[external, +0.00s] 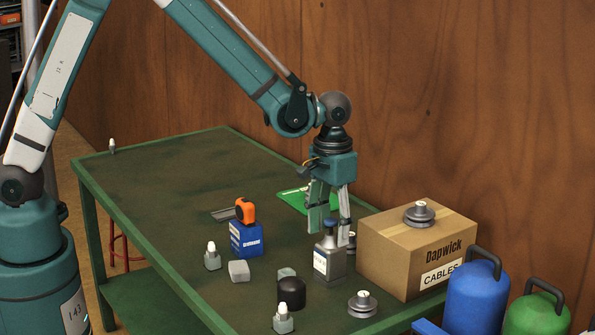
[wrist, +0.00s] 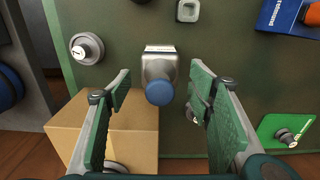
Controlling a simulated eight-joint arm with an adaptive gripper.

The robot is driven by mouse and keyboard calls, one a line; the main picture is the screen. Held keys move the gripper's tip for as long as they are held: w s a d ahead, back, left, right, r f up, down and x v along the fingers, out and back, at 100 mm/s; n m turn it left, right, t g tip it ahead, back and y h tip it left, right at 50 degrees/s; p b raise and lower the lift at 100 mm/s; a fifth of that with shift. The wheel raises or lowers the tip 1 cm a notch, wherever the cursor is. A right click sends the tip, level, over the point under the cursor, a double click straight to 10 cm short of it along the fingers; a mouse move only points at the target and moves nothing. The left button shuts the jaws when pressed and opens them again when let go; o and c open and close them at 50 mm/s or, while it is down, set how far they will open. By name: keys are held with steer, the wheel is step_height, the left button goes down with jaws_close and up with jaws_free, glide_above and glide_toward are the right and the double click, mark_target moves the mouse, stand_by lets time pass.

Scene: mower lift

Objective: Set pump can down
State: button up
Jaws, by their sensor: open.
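The pump can is a grey can (external: 330,262) with a white label and a dark blue cap. It stands upright on the green table (external: 170,180), left of the cardboard box. In the wrist view the can (wrist: 160,68) is seen from above, its blue cap toward the camera. My gripper (external: 331,222) is directly above the can, pointing down, with its fingers apart. In the wrist view my gripper (wrist: 161,82) has one finger on each side of the cap, with visible gaps. Nothing is held.
A cardboard box (external: 382,252) with a pulley (external: 419,213) on top stands close right. A second pulley (external: 362,304), a black dome (external: 291,292) and small grey pieces lie nearby. A blue box (external: 246,240) carries an orange tape measure (external: 245,210). The table's far left is mostly clear.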

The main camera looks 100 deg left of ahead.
steer(key=shift+r, duration=2.6)
steer(key=shift+s+d+r, duration=0.15)
steer(key=shift+d+r, duration=0.2)
steer(key=shift+r, duration=0.05)
steer(key=s+d+r+m+t, duration=0.2)
steer(key=s+d+r, duration=0.3)
steer(key=d+r, duration=0.3)
steer(key=s+d+r+m+t, duration=0.1)
steer(key=s+d+r+m, duration=0.1)
steer(key=s+d+r, duration=0.45)
steer(key=s+d+r+m+t, duration=0.2)
steer(key=s+d, duration=0.5)
steer(key=s, duration=0.1)
steer(key=s+d+r+m+t, duration=0.2)
steer(key=s+d+m, duration=0.1)
steer(key=s+d, duration=0.4)
steer(key=shift+s, duration=0.6)
